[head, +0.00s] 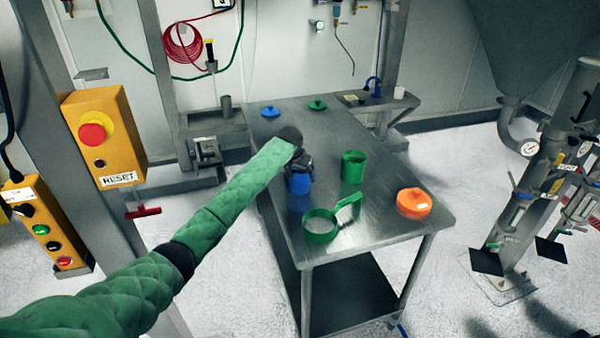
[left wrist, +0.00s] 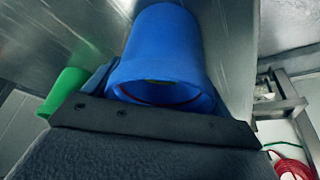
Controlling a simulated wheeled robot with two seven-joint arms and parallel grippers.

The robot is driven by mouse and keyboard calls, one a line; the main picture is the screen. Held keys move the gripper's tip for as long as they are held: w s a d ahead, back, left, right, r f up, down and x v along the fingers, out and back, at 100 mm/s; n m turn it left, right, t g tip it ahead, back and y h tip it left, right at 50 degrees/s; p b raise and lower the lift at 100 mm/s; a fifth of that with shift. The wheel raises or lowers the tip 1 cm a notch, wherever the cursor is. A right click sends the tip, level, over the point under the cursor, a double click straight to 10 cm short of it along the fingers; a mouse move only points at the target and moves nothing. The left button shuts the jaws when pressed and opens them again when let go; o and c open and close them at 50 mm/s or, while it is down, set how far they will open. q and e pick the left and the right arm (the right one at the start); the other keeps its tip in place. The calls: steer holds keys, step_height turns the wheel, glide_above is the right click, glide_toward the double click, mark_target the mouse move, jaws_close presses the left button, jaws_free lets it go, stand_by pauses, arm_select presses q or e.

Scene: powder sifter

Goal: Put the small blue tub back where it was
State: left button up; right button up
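The small blue tub (head: 299,184) is at the left side of the steel table, just below my left gripper (head: 300,168). In the left wrist view the blue tub (left wrist: 165,55) sits right against the gripper's dark front, with its round opening facing the camera. My left gripper appears shut on it, though the fingertips are mostly hidden. I cannot tell whether the tub's base touches the table. My right gripper is in neither view.
On the steel table (head: 375,228) stand a green sieve with handle (head: 321,236), a green cup (head: 353,167) and an orange lidded container (head: 413,203). A blue lid (head: 270,112) and a green lid (head: 317,105) lie at the back.

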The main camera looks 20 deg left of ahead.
arm_select(q)
steer(key=o, duration=0.3)
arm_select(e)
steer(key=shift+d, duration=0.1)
arm_select(q)
steer(key=shift+r, duration=0.2)
steer(key=b+v, duration=0.3)
steer(key=v, duration=0.9)
steer(key=shift+b, duration=0.35)
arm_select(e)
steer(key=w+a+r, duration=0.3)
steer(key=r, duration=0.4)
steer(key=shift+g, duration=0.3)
